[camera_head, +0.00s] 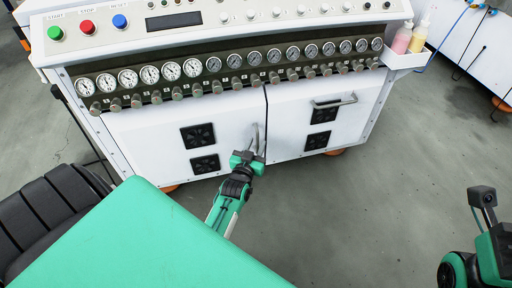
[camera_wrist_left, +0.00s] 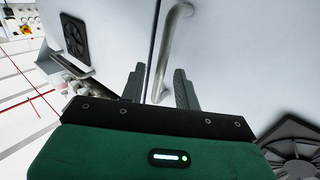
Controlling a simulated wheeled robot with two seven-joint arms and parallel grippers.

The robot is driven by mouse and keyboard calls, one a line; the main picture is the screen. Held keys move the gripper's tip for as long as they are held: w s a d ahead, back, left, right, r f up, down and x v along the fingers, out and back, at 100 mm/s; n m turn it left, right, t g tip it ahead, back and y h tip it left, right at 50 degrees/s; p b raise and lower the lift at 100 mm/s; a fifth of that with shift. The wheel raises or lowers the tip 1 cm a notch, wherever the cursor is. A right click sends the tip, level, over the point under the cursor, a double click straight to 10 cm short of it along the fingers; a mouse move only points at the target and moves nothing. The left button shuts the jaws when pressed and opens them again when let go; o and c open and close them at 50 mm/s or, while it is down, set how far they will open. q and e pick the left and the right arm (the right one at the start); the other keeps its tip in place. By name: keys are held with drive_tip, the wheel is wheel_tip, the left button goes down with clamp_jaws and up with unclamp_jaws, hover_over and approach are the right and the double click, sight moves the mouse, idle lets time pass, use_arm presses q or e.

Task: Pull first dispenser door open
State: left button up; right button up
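The white cabinet's left door (camera_head: 150,135) and right door (camera_head: 290,125) look shut, with a dark seam between them. A vertical bar handle (camera_head: 256,136) is on the left door beside the seam. My left gripper (camera_head: 250,153) is at this handle's lower part. In the left wrist view the metal handle (camera_wrist_left: 172,40) runs down between the two dark fingers (camera_wrist_left: 160,88), which are apart with a visible gap on each side of the bar. The right door has a horizontal handle (camera_head: 335,102). Only part of my right arm shows at the lower right; its fingers are out of view.
Above the doors are a row of gauges (camera_head: 213,65) with knobs and a panel with coloured buttons (camera_head: 88,27). Black vents (camera_head: 198,136) sit on the doors. A bottle holder (camera_head: 404,58) juts out at the right. The floor (camera_head: 400,190) right of my left arm is clear.

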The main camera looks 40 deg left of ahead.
use_arm(q)
drive_tip(key=shift+w+a, duration=0.1)
drive_tip(key=shift+w, duration=0.2)
clamp_jaws()
